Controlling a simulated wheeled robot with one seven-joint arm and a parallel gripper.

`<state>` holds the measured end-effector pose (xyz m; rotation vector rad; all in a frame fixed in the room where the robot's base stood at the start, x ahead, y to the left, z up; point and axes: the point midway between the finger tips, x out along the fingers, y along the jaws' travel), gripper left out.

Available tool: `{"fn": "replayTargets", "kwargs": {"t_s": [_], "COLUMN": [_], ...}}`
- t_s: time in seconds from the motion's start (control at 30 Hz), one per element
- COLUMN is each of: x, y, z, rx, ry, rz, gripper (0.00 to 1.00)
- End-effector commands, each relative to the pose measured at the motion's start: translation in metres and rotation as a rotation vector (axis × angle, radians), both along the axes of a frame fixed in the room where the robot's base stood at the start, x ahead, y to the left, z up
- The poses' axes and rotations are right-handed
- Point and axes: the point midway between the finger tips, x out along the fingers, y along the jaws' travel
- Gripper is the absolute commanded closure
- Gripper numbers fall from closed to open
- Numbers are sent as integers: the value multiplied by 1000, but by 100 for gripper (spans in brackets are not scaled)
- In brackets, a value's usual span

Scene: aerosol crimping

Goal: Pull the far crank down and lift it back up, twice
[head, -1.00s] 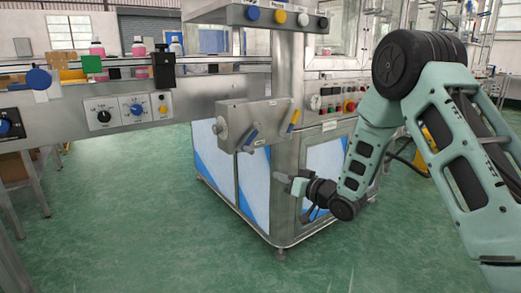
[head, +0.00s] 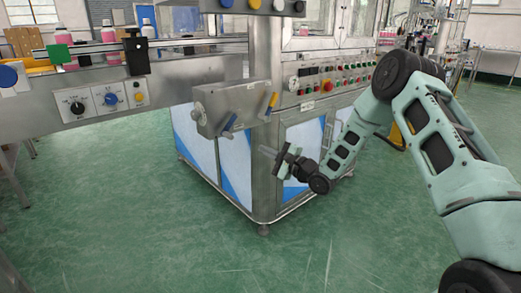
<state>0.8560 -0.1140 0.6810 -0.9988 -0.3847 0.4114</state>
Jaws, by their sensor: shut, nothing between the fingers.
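A grey metal box (head: 213,112) on the machine carries two cranks on its front. The blue-handled crank (head: 231,122) is on the left and its handle slants. The yellow-orange-handled crank (head: 272,102) is on the right, looks farther along the box, and its handle stands tilted upward. My gripper (head: 266,151) is shut and empty. It shows below the yellow-handled crank, apart from both cranks, with its fingers pointing left toward the machine.
The machine cabinet (head: 237,155) with white and blue panels stands behind my gripper. A button panel (head: 330,80) is above my forearm. A conveyor (head: 150,74) with pink bottles (head: 148,27) runs to the left. The green floor (head: 150,230) in front is open.

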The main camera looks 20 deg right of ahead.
Motion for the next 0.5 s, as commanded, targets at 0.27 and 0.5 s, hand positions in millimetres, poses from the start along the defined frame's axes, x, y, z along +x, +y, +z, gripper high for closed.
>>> {"fn": "replayTargets", "kwargs": {"t_s": [0.27,0.5], "x": [49,63], "y": [31,58], "z": [5,19], "rx": [-3,-2], "ry": [-4,-3], "rz": [3,4], "gripper": [100,100]}}
